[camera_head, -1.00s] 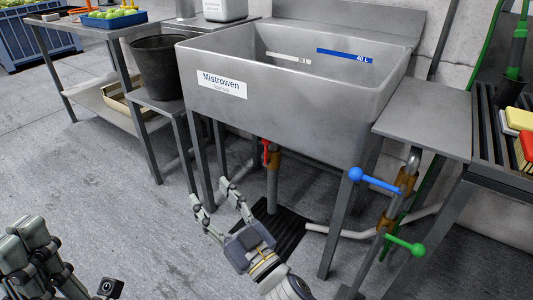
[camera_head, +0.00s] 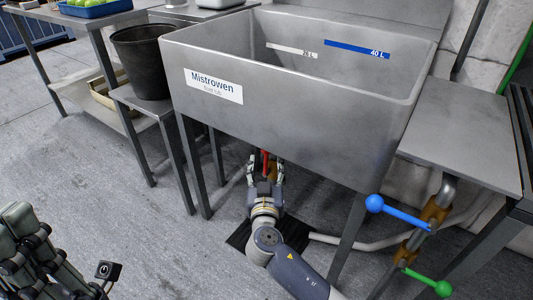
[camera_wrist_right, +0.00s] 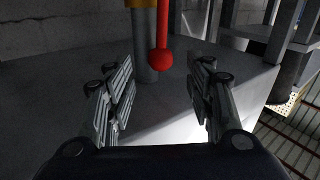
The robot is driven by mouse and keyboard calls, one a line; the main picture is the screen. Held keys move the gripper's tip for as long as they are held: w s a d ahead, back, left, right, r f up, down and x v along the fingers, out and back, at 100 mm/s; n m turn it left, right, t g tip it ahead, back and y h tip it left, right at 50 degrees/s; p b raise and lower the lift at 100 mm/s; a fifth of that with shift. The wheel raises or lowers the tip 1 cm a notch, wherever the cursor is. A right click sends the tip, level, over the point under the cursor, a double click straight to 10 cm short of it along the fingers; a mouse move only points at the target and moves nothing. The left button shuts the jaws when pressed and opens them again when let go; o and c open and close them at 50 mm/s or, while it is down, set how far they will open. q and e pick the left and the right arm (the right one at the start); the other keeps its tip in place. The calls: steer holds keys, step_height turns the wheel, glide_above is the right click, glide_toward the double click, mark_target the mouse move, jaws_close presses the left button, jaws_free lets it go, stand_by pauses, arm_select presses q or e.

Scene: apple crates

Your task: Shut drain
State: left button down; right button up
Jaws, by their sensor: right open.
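The drain's red lever (camera_head: 264,160) is under the tub, mostly hidden by my right gripper (camera_head: 265,172). In the right wrist view the red lever (camera_wrist_right: 163,28) hangs beside the grey drain pipe (camera_wrist_right: 144,45), roughly parallel to it, with a round red knob (camera_wrist_right: 161,61) at its lower end. A brass-coloured valve part (camera_wrist_right: 141,3) shows at the top edge. My right gripper is open, its fingers on either side of the knob in that view; no contact is visible. My left gripper (camera_head: 20,225) is at the lower left, away from the tub; its finger opening is unclear.
The grey metal tub (camera_head: 270,110) stands above my right gripper, its legs close on both sides. Blue (camera_head: 400,212) and green (camera_head: 428,282) lever handles are on pipes at right. A black bucket (camera_head: 140,65) stands on a side stand.

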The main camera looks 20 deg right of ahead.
mark_target(267, 154)
steer(key=b+x, duration=0.1)
steer(key=x, duration=0.5)
jaws_close()
